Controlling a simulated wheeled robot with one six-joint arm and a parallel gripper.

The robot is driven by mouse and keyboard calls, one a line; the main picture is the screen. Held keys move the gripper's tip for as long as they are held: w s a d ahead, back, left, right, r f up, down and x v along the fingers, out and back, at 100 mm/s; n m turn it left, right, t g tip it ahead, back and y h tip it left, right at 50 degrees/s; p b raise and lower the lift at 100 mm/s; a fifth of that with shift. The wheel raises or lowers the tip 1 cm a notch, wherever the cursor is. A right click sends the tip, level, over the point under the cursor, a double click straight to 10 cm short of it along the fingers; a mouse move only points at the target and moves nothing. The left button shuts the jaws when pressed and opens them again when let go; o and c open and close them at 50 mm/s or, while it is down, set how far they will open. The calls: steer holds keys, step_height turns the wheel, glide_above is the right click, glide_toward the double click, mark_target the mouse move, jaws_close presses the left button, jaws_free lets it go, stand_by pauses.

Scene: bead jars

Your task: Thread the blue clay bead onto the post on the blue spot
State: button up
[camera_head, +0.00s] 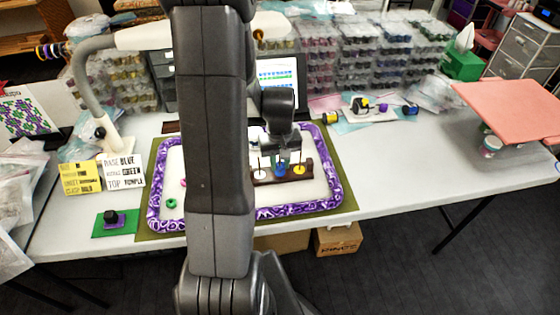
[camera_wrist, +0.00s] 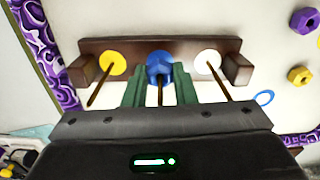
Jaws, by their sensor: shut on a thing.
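The blue clay bead (camera_wrist: 160,72) is between the green fingertips of my gripper (camera_wrist: 161,80), which is shut on it. In the wrist view it sits at the middle of the brown rack (camera_wrist: 205,46), over the blue spot (camera_wrist: 157,55). The middle post (camera_wrist: 160,95) rises out of the bead toward the camera, so the bead appears to be around it. The bead (camera_head: 280,170) also shows low on the rack in the head view. Whether it touches the rack's base is unclear.
Bare posts stand on the yellow spot (camera_wrist: 113,63) and white spot (camera_wrist: 207,62) beside the fingers. A green bead (camera_head: 171,203) is on the tray's left. A purple patterned rim (camera_head: 335,175) surrounds it.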

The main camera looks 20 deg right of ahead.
steer(key=shift+f+b, duration=0.7)
steer(key=shift+f, duration=0.2)
stand_by(0.4)
steer(key=o, duration=1)
steer(key=shift+o, duration=0.2)
steer(key=shift+r, duration=0.1)
step_height(320, 180, up, 14)
steer(key=shift+f+p, duration=0.15)
steer(key=shift+p, duration=0.25)
steer(key=shift+f, duration=0.1)
step_height(320, 180, down, 14)
steer(key=shift+r+b, duration=0.2)
steer(key=shift+b, duration=0.15)
steer(key=shift+r, duration=0.15)
